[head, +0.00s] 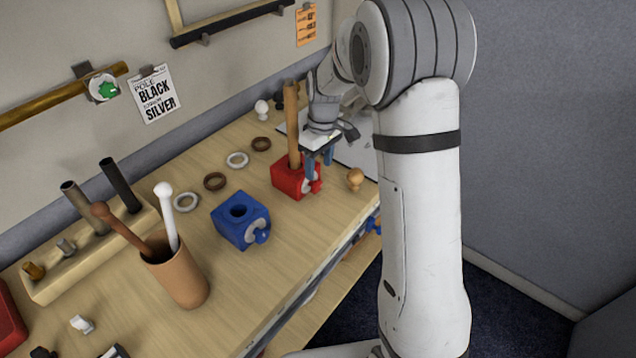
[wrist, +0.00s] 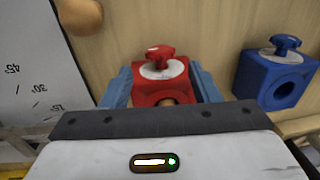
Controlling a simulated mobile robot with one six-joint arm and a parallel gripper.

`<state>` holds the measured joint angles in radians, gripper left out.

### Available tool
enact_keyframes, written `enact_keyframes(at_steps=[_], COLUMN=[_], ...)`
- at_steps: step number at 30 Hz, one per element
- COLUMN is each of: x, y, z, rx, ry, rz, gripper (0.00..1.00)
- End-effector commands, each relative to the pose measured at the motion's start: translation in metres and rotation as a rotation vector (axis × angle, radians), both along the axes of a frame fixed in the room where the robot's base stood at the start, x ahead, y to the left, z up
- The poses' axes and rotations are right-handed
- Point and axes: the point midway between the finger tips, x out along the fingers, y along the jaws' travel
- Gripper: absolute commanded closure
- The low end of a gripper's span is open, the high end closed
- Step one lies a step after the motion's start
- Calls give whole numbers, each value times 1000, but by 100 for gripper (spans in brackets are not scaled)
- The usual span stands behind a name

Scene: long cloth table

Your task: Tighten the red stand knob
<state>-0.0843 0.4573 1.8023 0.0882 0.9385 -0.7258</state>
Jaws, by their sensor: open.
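The red stand (head: 287,181) sits on the wooden table with a wooden pole (head: 292,125) upright in it. Its red knob (head: 315,186) is on the side facing the table's front edge, over a pale round plate. In the wrist view the knob (wrist: 160,55) shows whole above the red stand (wrist: 150,88). My gripper (head: 320,160) is open, its blue fingers close to the stand near the knob. In the wrist view my gripper (wrist: 162,82) has one finger on each side of the stand, with the knob beyond the tips. Contact cannot be told.
A blue stand (head: 236,220) with a blue knob stands to the left. A wooden ball knob (head: 355,179) lies to the right, near the front edge. A cup (head: 178,275) holding sticks stands nearer. Several rings lie behind the stands. A white sheet with angle marks (wrist: 25,60) lies beside.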

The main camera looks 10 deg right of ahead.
Motion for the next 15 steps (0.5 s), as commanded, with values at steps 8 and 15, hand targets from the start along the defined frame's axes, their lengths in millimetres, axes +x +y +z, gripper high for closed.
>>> enact_keyframes(at_steps=[8,15], x=[-4,-4], y=[3,4], z=[-45,-61], rx=[1,1], ry=[6,3], rz=[0,-1], gripper=[44,44])
